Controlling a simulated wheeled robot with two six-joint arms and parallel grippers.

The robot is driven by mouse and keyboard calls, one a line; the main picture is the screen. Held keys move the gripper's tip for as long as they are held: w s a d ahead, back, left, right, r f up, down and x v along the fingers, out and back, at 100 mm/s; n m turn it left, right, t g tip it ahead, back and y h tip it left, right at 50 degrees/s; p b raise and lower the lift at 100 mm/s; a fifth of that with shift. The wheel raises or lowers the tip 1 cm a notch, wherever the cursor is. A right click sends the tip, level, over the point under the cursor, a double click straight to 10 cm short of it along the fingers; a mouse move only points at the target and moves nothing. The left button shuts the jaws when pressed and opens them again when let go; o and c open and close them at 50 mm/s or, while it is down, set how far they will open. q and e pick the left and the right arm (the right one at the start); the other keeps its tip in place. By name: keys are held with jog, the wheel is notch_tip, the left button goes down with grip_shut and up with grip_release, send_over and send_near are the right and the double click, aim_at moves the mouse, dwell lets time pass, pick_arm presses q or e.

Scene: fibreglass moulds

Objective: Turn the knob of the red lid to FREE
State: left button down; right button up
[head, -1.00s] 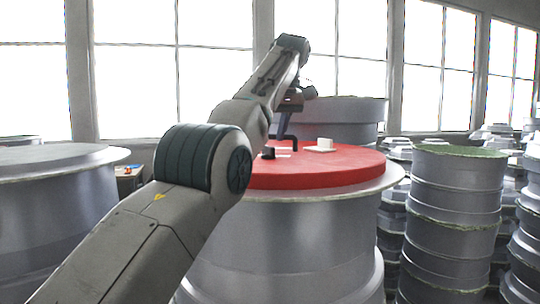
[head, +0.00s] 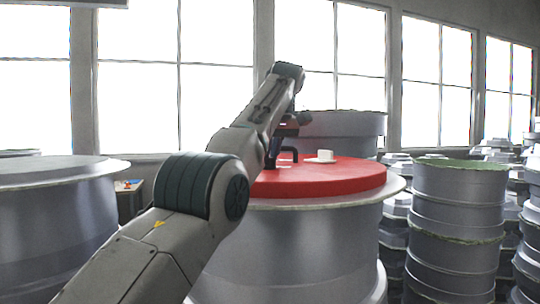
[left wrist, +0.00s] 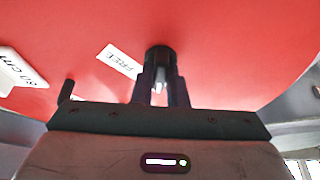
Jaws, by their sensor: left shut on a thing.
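The red lid (head: 330,180) lies flat on a large grey drum-shaped mould. My left gripper (head: 272,162) is down at the lid's top, by a black bent handle (head: 291,151). In the left wrist view, the fingers (left wrist: 160,92) are shut on the black knob (left wrist: 158,55), one on each side. A small pale mark shows between the fingers; I cannot tell which way the knob points. A white label (left wrist: 119,61) reading FREE lies on the lid, left of the knob. The handle also shows in the left wrist view (left wrist: 66,92). My right gripper is not in view.
A small white block (head: 322,156) with lettering stands on the lid near the handle; it also shows in the left wrist view (left wrist: 18,72). Stacked grey moulds (head: 458,215) stand at the right, and another large mould (head: 55,215) stands at the left.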

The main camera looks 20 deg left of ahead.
pick_arm(q)
jog(key=m+t+h+b, duration=0.1)
jog(key=m+b, duration=0.1)
jog(key=m, duration=0.1)
jog(key=shift+a+f+m+b, duration=0.1)
jog(key=shift+f+m+b, duration=0.05)
jog(key=shift+m+b, duration=0.15)
jog(key=m+h+b, duration=0.1)
jog(key=m, duration=0.2)
jog(key=shift+s+a+m, duration=0.1)
jog(key=shift+m, duration=0.2)
jog(key=shift+r+m+t+h, duration=0.25)
jog(key=shift+m+h, duration=0.35)
jog(key=shift+m, duration=0.3)
jog(key=m+h+p, duration=0.1)
jog(key=m, duration=0.1)
jog(key=shift+a+m, duration=0.15)
jog(key=shift+m, duration=0.25)
jog(key=m+h+p, duration=0.2)
jog(key=m, duration=0.3)
jog(key=shift+f+g, duration=0.1)
jog(key=shift+g, duration=0.35)
jog(key=c, duration=1.4)
grip_release()
jog(key=shift+c, duration=0.2)
